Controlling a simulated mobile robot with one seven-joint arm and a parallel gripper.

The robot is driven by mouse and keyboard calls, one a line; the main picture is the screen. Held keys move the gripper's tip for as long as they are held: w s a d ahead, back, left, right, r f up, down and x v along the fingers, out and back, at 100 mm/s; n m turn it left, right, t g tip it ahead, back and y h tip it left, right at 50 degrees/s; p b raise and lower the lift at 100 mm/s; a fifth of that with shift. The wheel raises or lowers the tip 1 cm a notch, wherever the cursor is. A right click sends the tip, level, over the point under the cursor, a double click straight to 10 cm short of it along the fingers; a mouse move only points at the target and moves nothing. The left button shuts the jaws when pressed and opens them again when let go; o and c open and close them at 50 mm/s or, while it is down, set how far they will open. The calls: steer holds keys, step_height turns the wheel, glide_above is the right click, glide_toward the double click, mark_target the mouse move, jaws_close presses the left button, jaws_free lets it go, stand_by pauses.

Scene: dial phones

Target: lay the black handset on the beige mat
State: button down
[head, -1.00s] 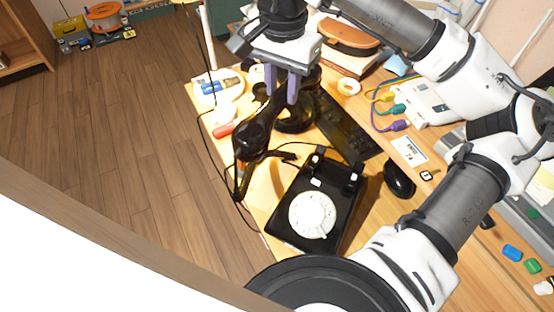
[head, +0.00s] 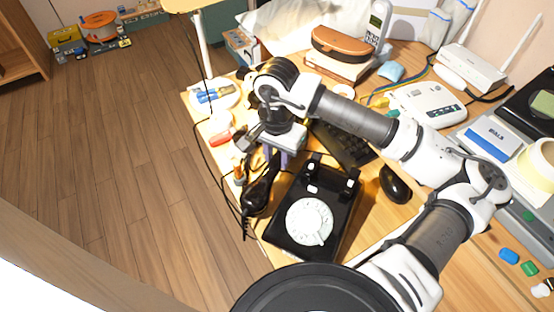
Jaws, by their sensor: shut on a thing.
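The black handset (head: 262,188) hangs from my gripper (head: 279,156), tilted, with one end down and to the left. My gripper is shut on its upper end, and the fingers hide part of it. The black dial phone (head: 336,221) with its white dial (head: 309,221) sits just right of the handset, its cradle empty. I cannot make out the beige mat apart from the pale desk top; the arm and handset may cover it.
A black keyboard (head: 343,144) and a black mouse (head: 395,184) lie behind and right of the phone. A dark cord hangs over that edge.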

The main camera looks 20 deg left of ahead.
mark_target(277, 160)
steer(key=shift+f, duration=1.1)
steer(key=shift+f, duration=0.2)
steer(key=c, duration=1.1)
jaws_free()
steer(key=shift+r, duration=0.1)
step_height(277, 160, up, 12)
steer(key=shift+r+b, duration=0.1)
steer(key=shift+b, duration=0.25)
